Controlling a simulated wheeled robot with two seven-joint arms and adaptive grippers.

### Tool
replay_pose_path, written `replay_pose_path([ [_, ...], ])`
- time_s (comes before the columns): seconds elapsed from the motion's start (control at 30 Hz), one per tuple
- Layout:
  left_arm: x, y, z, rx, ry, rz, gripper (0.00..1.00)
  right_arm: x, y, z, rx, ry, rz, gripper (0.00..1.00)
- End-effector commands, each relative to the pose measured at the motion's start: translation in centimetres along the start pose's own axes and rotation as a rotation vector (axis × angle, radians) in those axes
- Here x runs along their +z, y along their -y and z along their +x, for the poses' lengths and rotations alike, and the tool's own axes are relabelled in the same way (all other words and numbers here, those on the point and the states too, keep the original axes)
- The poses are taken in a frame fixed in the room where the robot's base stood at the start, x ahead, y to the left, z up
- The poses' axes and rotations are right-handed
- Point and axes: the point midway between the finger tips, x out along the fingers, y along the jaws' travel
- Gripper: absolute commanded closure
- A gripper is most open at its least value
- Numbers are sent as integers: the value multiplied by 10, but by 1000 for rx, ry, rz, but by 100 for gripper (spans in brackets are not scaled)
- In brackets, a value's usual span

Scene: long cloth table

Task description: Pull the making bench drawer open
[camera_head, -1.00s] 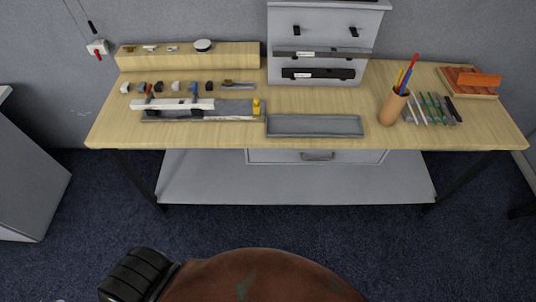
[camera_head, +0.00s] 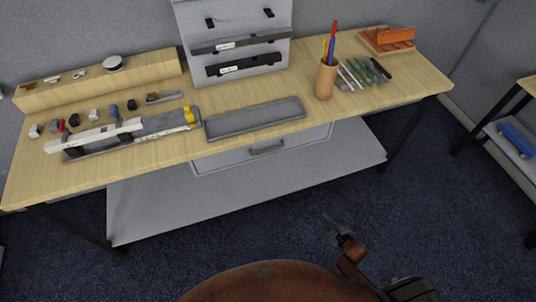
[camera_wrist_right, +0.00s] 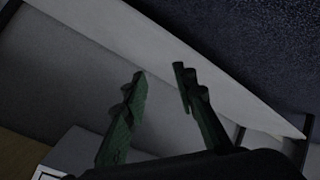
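The making bench (camera_head: 340,111) has a wooden top, and its grey drawer (camera_head: 225,160) hangs under the front edge. The drawer looks shut. Its dark bar handle (camera_head: 267,147) is on the front face. My right gripper (camera_head: 333,228) is over the dark carpet in front of the bench, low and to the right of the handle, apart from it. In the right wrist view my right gripper's two green-black fingers (camera_wrist_right: 160,72) stand apart with nothing between them. The handle cannot be made out there. My left gripper is not in view.
A grey tray (camera_head: 255,118), a pen cup (camera_head: 326,79) and several small tools stand on the bench top. A pale lower shelf (camera_head: 240,207) spans under the drawer. Another table (camera_head: 520,140) stands at the right. The carpet in front is clear.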

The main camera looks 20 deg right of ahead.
Motion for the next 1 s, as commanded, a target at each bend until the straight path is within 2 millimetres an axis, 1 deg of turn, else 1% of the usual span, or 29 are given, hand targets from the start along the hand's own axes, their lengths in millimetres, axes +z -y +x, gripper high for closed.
replay_pose_path([
  [0.03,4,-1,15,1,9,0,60,-40,-41,20,54,-115,-117,74],
  [0.07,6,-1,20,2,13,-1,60,-67,-65,26,87,-183,-186,74],
  [0.1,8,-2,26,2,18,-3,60,-104,-93,30,131,-274,-281,74],
  [0.17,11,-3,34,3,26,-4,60,-160,-128,30,199,-407,-422,74],
  [0.2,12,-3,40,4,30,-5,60,-195,-146,25,242,-491,-511,74],
  [0.27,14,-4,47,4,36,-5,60,-243,-167,13,305,-608,-639,74],
  [0.3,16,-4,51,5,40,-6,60,-272,-176,4,342,-679,-716,74],
  [0.4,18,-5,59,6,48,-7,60,-326,-189,-22,422,-823,-868,74],
  [0.5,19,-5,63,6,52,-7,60,-357,-193,-40,471,-910,-959,74],
  [0.6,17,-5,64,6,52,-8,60,-374,-194,-47,494,-947,-997,74],
  [0.67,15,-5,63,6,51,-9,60,-380,-194,-46,497,-952,-1001,74],
  [1.0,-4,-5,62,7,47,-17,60,-423,-191,-18,495,-948,-996,74],
])
